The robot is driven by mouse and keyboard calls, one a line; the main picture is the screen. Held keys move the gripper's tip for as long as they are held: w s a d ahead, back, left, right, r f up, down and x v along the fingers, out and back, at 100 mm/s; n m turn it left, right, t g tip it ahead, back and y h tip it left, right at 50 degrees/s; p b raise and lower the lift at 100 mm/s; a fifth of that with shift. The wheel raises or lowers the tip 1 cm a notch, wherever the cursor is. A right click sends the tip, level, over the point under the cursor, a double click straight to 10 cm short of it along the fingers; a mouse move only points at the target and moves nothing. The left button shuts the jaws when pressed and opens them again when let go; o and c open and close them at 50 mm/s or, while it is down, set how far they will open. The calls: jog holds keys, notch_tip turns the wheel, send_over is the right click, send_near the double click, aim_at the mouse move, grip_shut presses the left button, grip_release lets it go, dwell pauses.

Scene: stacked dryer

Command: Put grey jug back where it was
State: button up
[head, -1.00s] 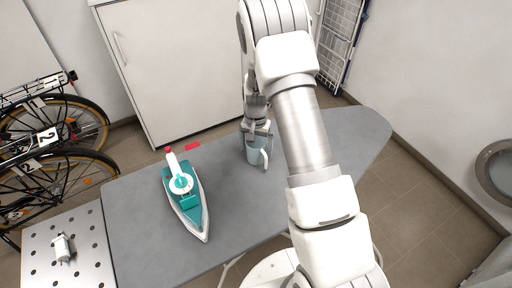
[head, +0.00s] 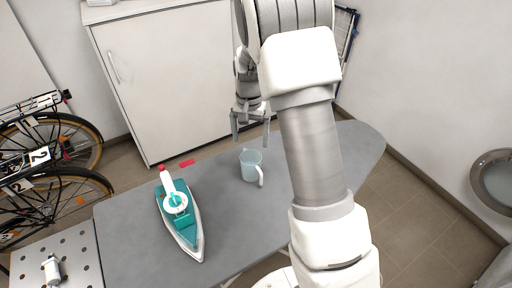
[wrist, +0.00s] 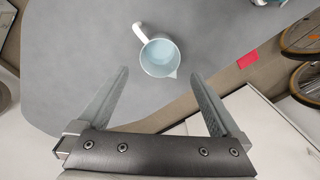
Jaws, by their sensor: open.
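The grey jug (head: 251,166) stands upright on the grey ironing board (head: 232,215), with its handle toward the front right. It looks pale grey-blue. In the wrist view the jug (wrist: 160,57) is seen from above, beyond the fingertips and apart from them, with its handle toward the upper left. My gripper (head: 251,138) is open and empty, raised above and behind the jug. Its two spread fingers also show in the wrist view (wrist: 160,78).
A teal and white iron (head: 180,215) stands on the board left of the jug. A red item (head: 187,163) lies near the board's back edge. A white cabinet (head: 165,80) stands behind, bicycles (head: 50,160) at left. The board's right part is clear.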

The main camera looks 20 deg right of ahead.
jog(key=s+a+r+n+t, duration=0.1)
jog(key=s+r, duration=0.4)
jog(key=r, duration=0.3)
jog(key=s+a+r+n+t, duration=0.1)
jog(key=s+r+n+t, duration=0.1)
jog(key=s+r, duration=0.55)
jog(key=s+r+n+t, duration=0.1)
jog(key=s+r, duration=0.1)
jog(key=s, duration=0.5)
jog(key=s+r+n+t, duration=0.1)
jog(key=s+r+n, duration=0.1)
jog(key=s, duration=0.5)
jog(key=shift+s+a+r+t, duration=0.25)
jog(key=shift+s+r+t, duration=0.1)
jog(key=shift+r, duration=0.5)
jog(key=shift+c, duration=0.2)
